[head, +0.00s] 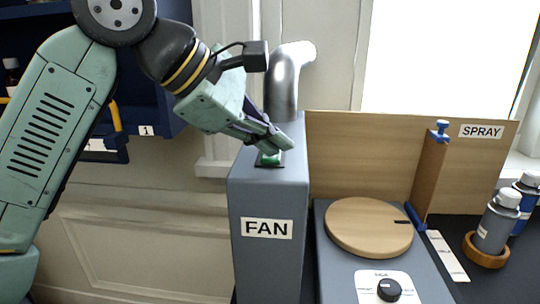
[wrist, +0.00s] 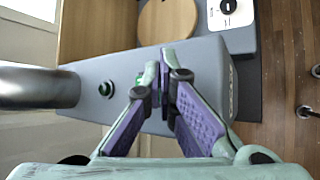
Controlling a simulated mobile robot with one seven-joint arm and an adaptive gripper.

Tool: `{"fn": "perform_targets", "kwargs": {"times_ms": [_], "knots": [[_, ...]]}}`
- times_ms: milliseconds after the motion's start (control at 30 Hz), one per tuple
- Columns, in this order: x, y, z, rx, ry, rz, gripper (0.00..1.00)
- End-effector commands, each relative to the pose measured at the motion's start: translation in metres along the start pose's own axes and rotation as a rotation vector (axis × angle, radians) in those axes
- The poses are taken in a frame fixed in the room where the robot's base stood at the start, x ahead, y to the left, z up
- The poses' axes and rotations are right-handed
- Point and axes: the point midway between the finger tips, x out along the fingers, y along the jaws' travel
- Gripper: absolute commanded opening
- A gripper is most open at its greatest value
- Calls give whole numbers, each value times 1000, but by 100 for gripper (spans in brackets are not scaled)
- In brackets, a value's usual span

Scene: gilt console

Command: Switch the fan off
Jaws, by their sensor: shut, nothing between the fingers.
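The fan unit is a tall grey box (head: 268,265) with a FAN label on its front; its grey top (wrist: 90,72) fills the middle of the wrist view. A green switch (head: 269,160) in a dark surround sits on that top, partly covered by my gripper. A bit of green (wrist: 139,79) shows beside my left-hand finger in the wrist view. My gripper (head: 279,144) is shut and empty, with its fingertips (wrist: 168,56) low over the box top, by the switch. I cannot tell whether they touch it. Which way the switch is tipped is not clear.
A silver duct pipe (head: 283,82) rises behind the switch. To the right are a round wooden turntable (head: 367,227), a black knob (head: 389,289), a wooden panel (head: 350,150) and spray cans (head: 495,222). A dark blue shelf (head: 160,85) stands at the left.

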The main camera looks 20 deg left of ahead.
Motion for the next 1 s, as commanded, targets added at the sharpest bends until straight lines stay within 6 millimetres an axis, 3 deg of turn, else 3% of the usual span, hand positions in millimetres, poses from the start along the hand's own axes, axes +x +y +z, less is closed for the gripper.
{"fn": "perform_targets", "kwargs": {"times_ms": [1000], "knots": [[-15, 11, 11, 0, 0, 0, 0]]}}
